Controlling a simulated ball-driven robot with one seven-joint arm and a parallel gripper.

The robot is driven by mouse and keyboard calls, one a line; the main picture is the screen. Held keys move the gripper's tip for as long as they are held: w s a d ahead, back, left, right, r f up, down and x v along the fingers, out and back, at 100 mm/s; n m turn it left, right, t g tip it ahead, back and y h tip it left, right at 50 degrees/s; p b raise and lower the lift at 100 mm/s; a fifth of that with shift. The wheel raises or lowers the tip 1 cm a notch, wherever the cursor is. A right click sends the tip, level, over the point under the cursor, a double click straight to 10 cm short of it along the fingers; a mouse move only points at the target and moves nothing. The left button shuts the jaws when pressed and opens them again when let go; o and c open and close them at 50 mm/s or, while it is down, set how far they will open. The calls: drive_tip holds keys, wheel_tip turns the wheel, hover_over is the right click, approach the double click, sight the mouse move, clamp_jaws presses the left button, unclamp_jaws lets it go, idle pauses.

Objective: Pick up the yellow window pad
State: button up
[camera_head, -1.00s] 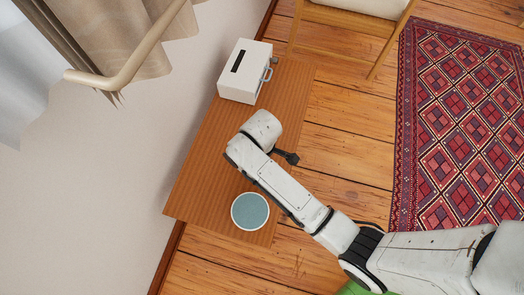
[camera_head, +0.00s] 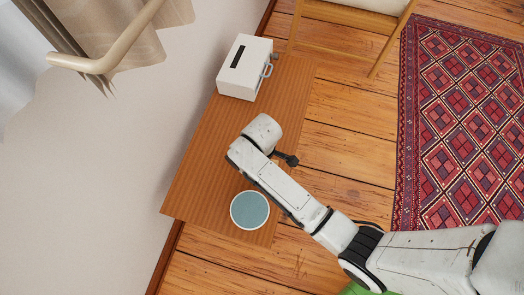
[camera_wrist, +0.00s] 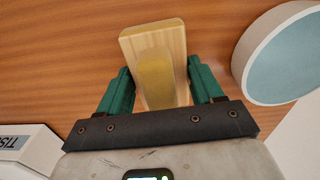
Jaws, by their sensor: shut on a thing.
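The window pad (camera_wrist: 154,45) shows in the wrist view as a pale wooden block with a yellow patch on its face. My gripper (camera_wrist: 158,85) has its two green fingers on either side of the block and is shut on it. The block's lower end is hidden behind the gripper body. In the head view my arm hides the pad and the fingers; the wrist end is over the middle of the wooden table (camera_head: 207,165). I cannot tell whether the pad touches the table.
A round dish with a blue inside (camera_head: 250,210) stands near the table's front end, close to my arm; it also shows in the wrist view (camera_wrist: 285,60). A white box with a slot and handle (camera_head: 244,68) stands at the far end. A chair (camera_head: 345,30) is beyond.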

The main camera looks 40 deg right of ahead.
drive_tip(key=c, duration=0.3)
drive_tip(key=shift+r, duration=0.45)
wheel_tip(320, 180, up, 2)
drive_tip(key=shift+r+p, duration=0.15)
drive_tip(key=shift+p, duration=0.6)
drive_tip(key=s+a+r+p, duration=0.1)
drive_tip(key=s+r+p, duration=0.1)
drive_tip(key=s+r, duration=0.1)
drive_tip(key=s+a+r+p, duration=0.1)
drive_tip(key=s+r+p, duration=0.1)
drive_tip(key=s, duration=0.4)
drive_tip(key=s+a+r+p, duration=0.1)
drive_tip(key=s+r+p, duration=0.1)
drive_tip(key=s+r, duration=0.2)
drive_tip(key=shift+s+a+r, duration=0.15)
drive_tip(key=shift+s+r, duration=0.15)
drive_tip(key=shift+r, duration=0.1)
